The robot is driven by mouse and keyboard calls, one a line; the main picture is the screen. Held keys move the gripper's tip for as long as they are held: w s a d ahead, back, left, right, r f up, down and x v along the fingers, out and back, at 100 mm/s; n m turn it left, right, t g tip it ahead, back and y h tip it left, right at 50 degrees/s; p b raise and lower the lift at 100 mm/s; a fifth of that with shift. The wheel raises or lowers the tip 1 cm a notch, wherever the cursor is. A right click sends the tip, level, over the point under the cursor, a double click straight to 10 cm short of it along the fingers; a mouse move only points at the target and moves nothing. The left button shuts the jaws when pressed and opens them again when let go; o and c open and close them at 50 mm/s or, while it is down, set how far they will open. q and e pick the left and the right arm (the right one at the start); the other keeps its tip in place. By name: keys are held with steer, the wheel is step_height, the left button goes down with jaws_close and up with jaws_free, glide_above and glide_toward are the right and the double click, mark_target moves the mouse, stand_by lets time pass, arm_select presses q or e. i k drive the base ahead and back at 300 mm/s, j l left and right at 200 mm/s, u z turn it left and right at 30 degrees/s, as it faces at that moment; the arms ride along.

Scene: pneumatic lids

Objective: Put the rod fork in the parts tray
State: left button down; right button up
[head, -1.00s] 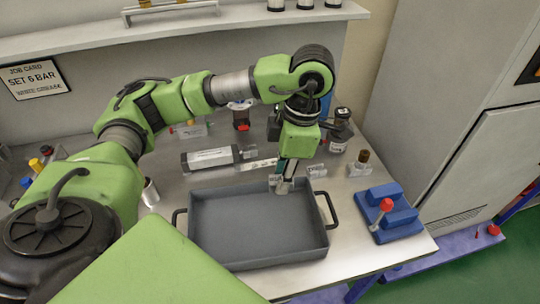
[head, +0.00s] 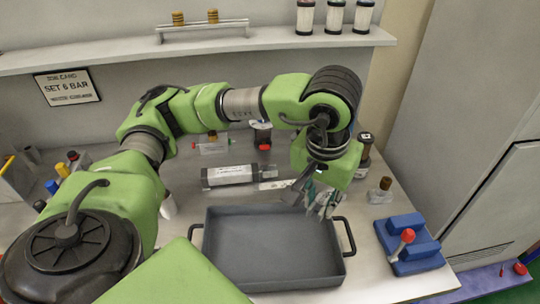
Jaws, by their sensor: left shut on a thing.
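The parts tray (head: 272,254) is a grey, shallow, rectangular tray with black side handles. It stands on the bench at the front middle, and its inside looks empty. My left gripper (head: 319,207) points down over the tray's back right corner. It is shut on a small grey metal piece that looks like the rod fork, mostly hidden by the fingers. I cannot tell its exact shape or its height above the rim. My right gripper is not in view.
A silver cylinder (head: 230,175) lies behind the tray. A blue stepped block (head: 409,247) with a red-topped lever stands to the right. A small brass-topped fitting (head: 380,190) and a dark-capped bottle (head: 364,150) are at the back right. Colour-capped items stand at the left.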

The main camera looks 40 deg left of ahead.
mark_target(313, 261)
steer(key=k+l+z, duration=0.15)
steer(key=k+z, duration=0.2)
steer(key=k, duration=0.3)
steer(key=k+j+z, duration=0.1)
steer(key=j+z, duration=0.2)
steer(key=k+j+z, duration=0.25)
steer(key=j, duration=0.15)
steer(key=j+z, duration=0.3)
